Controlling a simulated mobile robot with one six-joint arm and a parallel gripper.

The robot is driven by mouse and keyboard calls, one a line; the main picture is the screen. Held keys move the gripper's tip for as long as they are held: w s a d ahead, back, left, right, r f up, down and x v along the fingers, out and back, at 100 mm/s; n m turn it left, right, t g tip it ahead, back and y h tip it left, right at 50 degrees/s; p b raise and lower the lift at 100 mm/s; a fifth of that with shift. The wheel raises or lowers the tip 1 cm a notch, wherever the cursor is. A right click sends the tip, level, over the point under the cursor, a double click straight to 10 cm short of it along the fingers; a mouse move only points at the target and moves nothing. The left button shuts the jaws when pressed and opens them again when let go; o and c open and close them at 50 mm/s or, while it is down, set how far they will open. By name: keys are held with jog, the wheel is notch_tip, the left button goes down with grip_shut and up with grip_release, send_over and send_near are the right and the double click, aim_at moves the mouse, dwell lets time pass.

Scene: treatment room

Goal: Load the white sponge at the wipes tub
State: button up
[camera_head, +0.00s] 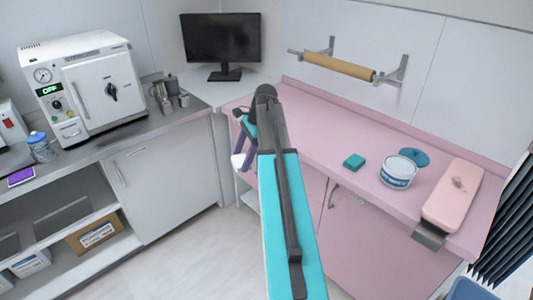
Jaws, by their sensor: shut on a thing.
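My gripper (240,152) hangs at the end of my teal arm, off the left end of the pink counter (318,140). It is shut on the white sponge (237,161), which shows as a small white shape below the fingers. My arm hides part of the view around it. The wipes tub (396,180) is a round white tub with a blue label, standing open on the pink counter to the right. Its teal lid (415,156) is just behind it. The gripper is well to the left of the tub, apart from it.
A small teal block (354,161) lies left of the tub. A pink padded piece (453,195) lies to its right. A paper roll (338,67) hangs on the wall behind. A monitor (222,40) stands at the back corner, and a white sterilizer (85,85) stands on the left bench.

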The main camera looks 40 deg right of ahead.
jog(key=w+a+n+g, duration=0.2)
jog(key=a+n, duration=0.4)
jog(key=a, duration=1.1)
jog(key=w+a+n+g, duration=0.2)
jog(key=a+n, duration=0.4)
jog(key=a, duration=1.1)
jog(key=shift+w+a+r+h, duration=0.3)
jog(key=shift+w+a, duration=0.05)
jog(key=shift+w, duration=0.35)
